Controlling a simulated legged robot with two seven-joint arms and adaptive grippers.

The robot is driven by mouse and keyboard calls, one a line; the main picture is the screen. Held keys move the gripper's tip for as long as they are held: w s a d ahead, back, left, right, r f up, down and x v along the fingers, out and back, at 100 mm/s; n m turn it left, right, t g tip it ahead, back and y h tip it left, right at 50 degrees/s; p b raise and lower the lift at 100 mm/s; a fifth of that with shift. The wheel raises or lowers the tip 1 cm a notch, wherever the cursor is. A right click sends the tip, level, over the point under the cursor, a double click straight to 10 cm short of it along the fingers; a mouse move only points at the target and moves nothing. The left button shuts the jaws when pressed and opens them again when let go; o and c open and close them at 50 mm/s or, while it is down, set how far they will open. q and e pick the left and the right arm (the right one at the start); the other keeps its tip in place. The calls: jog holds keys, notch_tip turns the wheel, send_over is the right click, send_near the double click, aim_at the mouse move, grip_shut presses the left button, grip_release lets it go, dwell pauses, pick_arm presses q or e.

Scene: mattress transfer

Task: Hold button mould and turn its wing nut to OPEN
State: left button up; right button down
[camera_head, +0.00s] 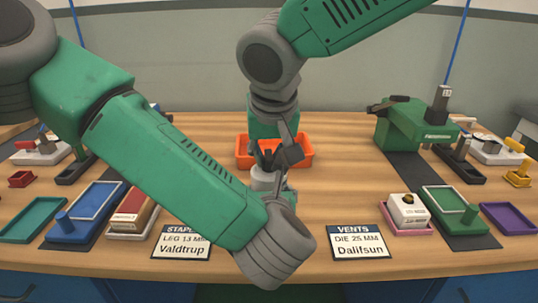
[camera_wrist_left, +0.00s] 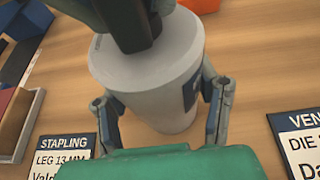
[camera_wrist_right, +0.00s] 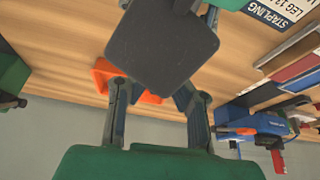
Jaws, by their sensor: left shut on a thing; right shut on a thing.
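The button mould (camera_head: 265,181) is a pale grey cylinder standing at the middle of the table. In the left wrist view the mould (camera_wrist_left: 150,70) stands between the fingers of my left gripper (camera_wrist_left: 160,115), which is shut on its sides. A dark blue mark shows on its right side. My right gripper (camera_wrist_right: 157,98) is above the mould, shut on a dark grey block (camera_wrist_right: 160,45) that appears to be the wing nut. In the left wrist view, dark parts cover the mould's top. I cannot read any OPEN mark. My left forearm hides part of the mould in the head view.
An orange tray (camera_head: 304,148) lies just behind the mould. Signs for stapling (camera_head: 183,243) and vents (camera_head: 359,243) lie in front. Blue (camera_head: 85,222) and green (camera_head: 458,208) fixtures with small trays stand at the sides. A green machine (camera_head: 415,127) stands at the back right.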

jog(key=n, duration=0.2)
jog(key=n+y, duration=0.1)
jog(key=n, duration=0.1)
jog(key=shift+d+y, duration=0.15)
jog(key=shift+y, duration=0.15)
pick_arm(q)
jog(key=shift+w+a, duration=0.1)
pick_arm(e)
jog(key=n, duration=0.2)
jog(key=n+g+y, duration=0.1)
jog(key=n, duration=0.1)
jog(key=shift+n+g, duration=0.3)
jog(key=n+g+y, duration=0.1)
jog(key=n, duration=0.3)
jog(key=shift+w+d, duration=0.1)
jog(key=shift+n+g, duration=0.9)
jog(key=shift+n, duration=1.2)
jog(key=c, duration=1.6)
grip_release()
jog(key=shift+o, duration=0.2)
jog(key=shift+y, duration=0.3)
